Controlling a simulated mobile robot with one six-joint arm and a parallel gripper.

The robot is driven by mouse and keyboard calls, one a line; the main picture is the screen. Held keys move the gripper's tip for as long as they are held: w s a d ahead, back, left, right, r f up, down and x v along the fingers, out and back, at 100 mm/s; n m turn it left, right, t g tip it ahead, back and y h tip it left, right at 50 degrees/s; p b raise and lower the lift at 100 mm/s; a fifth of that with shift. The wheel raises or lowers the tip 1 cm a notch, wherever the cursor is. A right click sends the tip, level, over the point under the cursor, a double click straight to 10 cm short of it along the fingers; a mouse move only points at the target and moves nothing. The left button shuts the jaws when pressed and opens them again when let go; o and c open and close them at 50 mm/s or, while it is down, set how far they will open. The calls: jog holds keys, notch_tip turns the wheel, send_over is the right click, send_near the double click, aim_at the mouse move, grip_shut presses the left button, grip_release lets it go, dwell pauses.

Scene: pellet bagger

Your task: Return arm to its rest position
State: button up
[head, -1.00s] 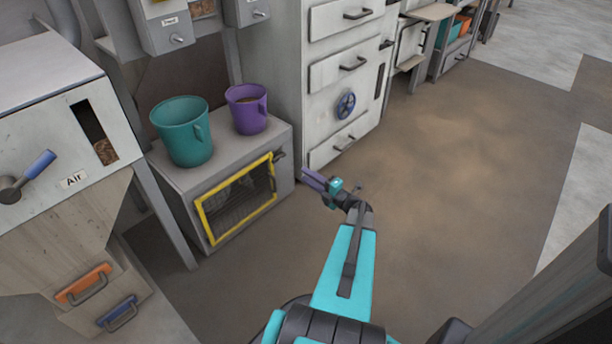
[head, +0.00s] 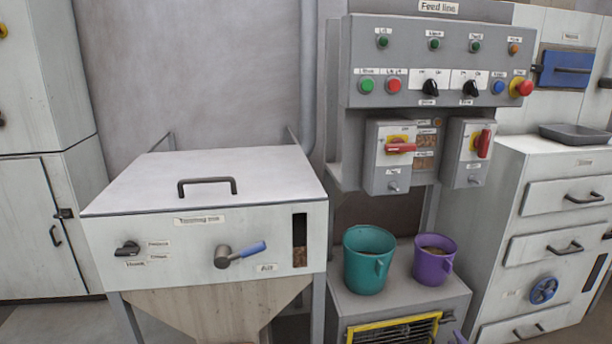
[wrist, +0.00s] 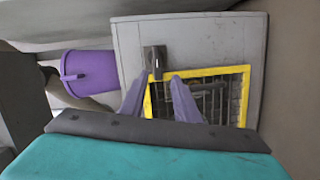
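My gripper (wrist: 157,80) shows in the wrist view with its two purple fingers apart and nothing between them. It is in front of the yellow-framed grille door (wrist: 210,72) of a low grey cabinet, with the door's dark latch (wrist: 154,60) just beyond the fingertips. I cannot tell whether the fingers touch the door. In the head view almost all of my arm is out of frame; only a small purple piece, apparently a fingertip, shows at the bottom edge by the cabinet.
A teal bucket (head: 367,262) and a purple bucket (head: 433,262) stand on the low cabinet (head: 398,306). A hopper (head: 205,200) with a blue-handled lever stands left. The feed line panel (head: 436,62) is above, a drawer cabinet (head: 545,240) right.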

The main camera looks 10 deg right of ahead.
jog(key=s+a+f+m+g+p, duration=0.2)
jog(key=a+m+g+p, duration=0.4)
jog(key=a, duration=0.6)
jog(key=s+a+f+m+g+p, duration=0.2)
jog(key=a+m+g+p, duration=0.25)
jog(key=a+p, duration=0.6)
jog(key=s+a+r+m+g+y+p, duration=0.1)
jog(key=s+a+r+g+y+p, duration=0.1)
jog(key=s+a, duration=0.9)
jog(key=s+a+r+g+y+p, duration=0.2)
jog(key=s+a+r+g+p, duration=0.3)
jog(key=s+a+g, duration=0.3)
jog(key=s+a+r, duration=0.1)
jog(key=s+a, duration=0.3)
jog(key=a, duration=0.5)
jog(key=shift+a+r+m+y, duration=0.35)
jog(key=shift+r+y, duration=0.05)
